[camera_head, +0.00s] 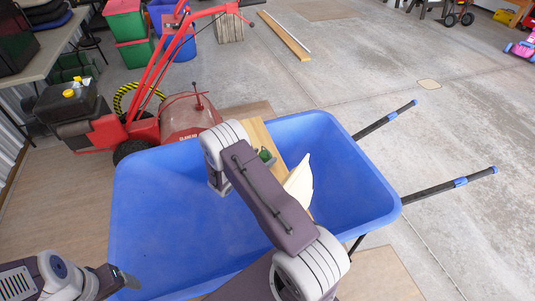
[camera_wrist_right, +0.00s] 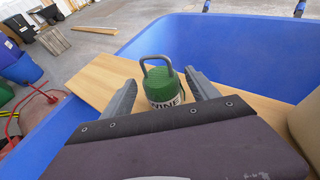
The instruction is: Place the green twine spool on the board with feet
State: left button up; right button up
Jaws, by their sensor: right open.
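The green twine spool (camera_wrist_right: 163,88) stands upright on a wooden board (camera_wrist_right: 98,82), with a grey loop handle on top and a label partly reading "WINE". In the head view the spool (camera_head: 264,155) shows small beside my right arm. My right gripper (camera_wrist_right: 162,78) is open, with one finger on each side of the spool; I cannot tell whether they touch it. The board (camera_head: 258,133) lies across the blue wheelbarrow tub; whether it has feet is hidden. My left gripper (camera_head: 124,281) is at the lower left, its jaws unclear.
The blue tub (camera_head: 345,165) surrounds the board, with its left part empty. A pale angular object (camera_head: 300,184) is right of the spool. A red machine (camera_head: 165,125) stands behind the tub's left side, and the tub's handles (camera_head: 450,184) stick out right. Concrete floor beyond is mostly clear.

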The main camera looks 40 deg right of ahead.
jog(key=v, duration=0.7)
jog(key=shift+s+a+r, duration=0.15)
jog(key=shift+a, duration=0.2)
